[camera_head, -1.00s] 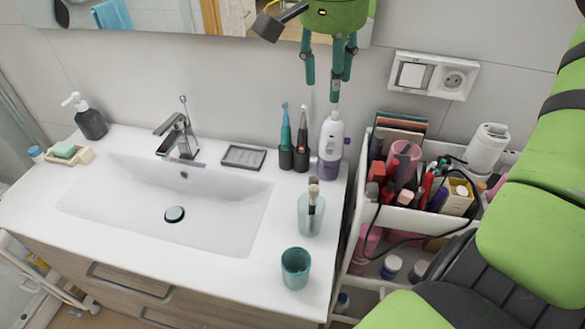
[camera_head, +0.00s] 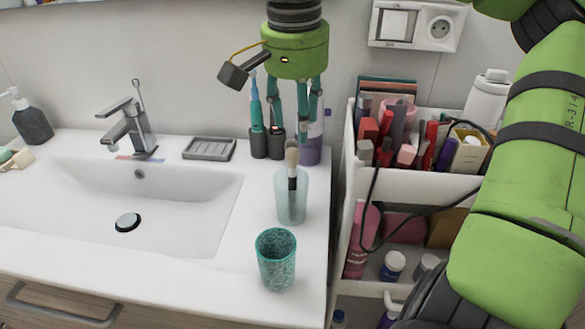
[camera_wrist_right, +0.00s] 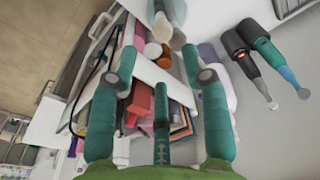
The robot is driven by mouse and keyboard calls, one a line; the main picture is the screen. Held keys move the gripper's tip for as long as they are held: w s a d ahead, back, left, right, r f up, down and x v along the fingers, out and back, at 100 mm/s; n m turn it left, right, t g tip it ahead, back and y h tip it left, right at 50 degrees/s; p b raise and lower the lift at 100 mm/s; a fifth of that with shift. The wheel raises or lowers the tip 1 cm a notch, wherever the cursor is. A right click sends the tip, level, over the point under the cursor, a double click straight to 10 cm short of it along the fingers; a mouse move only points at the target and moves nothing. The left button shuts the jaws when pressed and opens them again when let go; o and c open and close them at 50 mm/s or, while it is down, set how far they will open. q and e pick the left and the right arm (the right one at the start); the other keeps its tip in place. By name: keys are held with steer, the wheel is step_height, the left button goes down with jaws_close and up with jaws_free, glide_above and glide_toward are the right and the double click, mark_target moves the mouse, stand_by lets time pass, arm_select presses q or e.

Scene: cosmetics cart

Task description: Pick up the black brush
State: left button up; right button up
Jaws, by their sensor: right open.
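The black brush (camera_head: 292,181) has pale bristles pointing up and stands in a clear bluish glass (camera_head: 290,206) on the white counter. Its lower handle shows only faintly through the glass. My right gripper (camera_head: 289,133) has teal fingers pointing down. It is open and empty, above and behind the brush in the head view, overlapping the toothbrushes and the white-and-purple bottle. Its spread fingers also show in the wrist view (camera_wrist_right: 160,78), with nothing between them that I can tell is held. My left gripper is not in view.
A teal cup (camera_head: 276,262) stands in front of the glass. Dark toothbrush holders (camera_head: 259,145) and a purple-based bottle (camera_head: 311,150) stand behind it. The sink (camera_head: 120,205) lies left. A crowded white cart (camera_head: 440,186) with a black cable stands right.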

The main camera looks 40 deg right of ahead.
mark_target(292, 149)
steer(key=shift+w+f, duration=0.1)
steer(key=shift+f, duration=0.7)
steer(key=f, duration=0.5)
steer(key=shift+w+a+f+p, duration=0.15)
steer(key=shift+w+p, duration=0.2)
steer(key=shift+f, duration=0.15)
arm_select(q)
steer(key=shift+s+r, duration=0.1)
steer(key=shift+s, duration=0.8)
arm_select(e)
jaws_close()
